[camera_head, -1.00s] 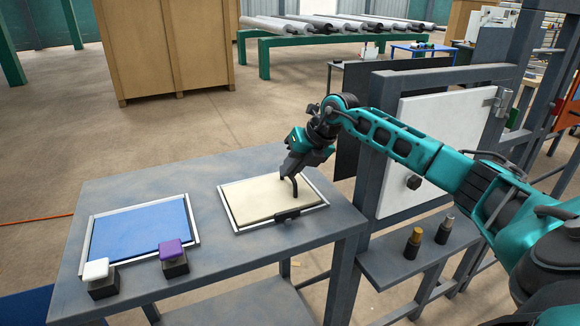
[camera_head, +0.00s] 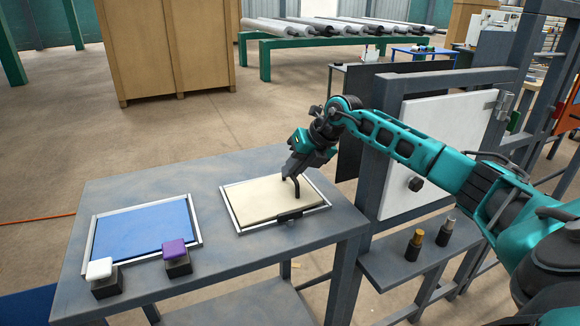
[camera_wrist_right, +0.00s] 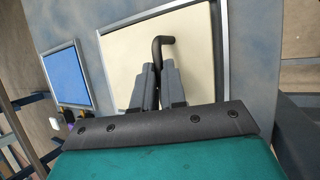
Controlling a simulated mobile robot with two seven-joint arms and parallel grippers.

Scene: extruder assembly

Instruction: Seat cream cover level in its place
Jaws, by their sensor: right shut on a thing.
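The cream cover (camera_head: 262,203) lies within a silver frame (camera_head: 239,231) on the right part of the grey table, and looks about level with the frame. A black handle (camera_head: 297,188) stands up from the cover; it also shows in the right wrist view (camera_wrist_right: 163,41). My right gripper (camera_head: 289,176) reaches down over the cover and is shut on the handle. In the right wrist view its fingers (camera_wrist_right: 152,80) meet at the handle. A dark block (camera_head: 289,217) sits at the frame's front edge. My left gripper is in neither view.
A blue panel (camera_head: 145,229) in a silver frame lies at the table's left. A white-topped block (camera_head: 101,271) and a purple-topped block (camera_head: 175,251) stand before it. A side shelf (camera_head: 400,266) holds two small dark cylinders. A white door (camera_head: 437,150) stands at right.

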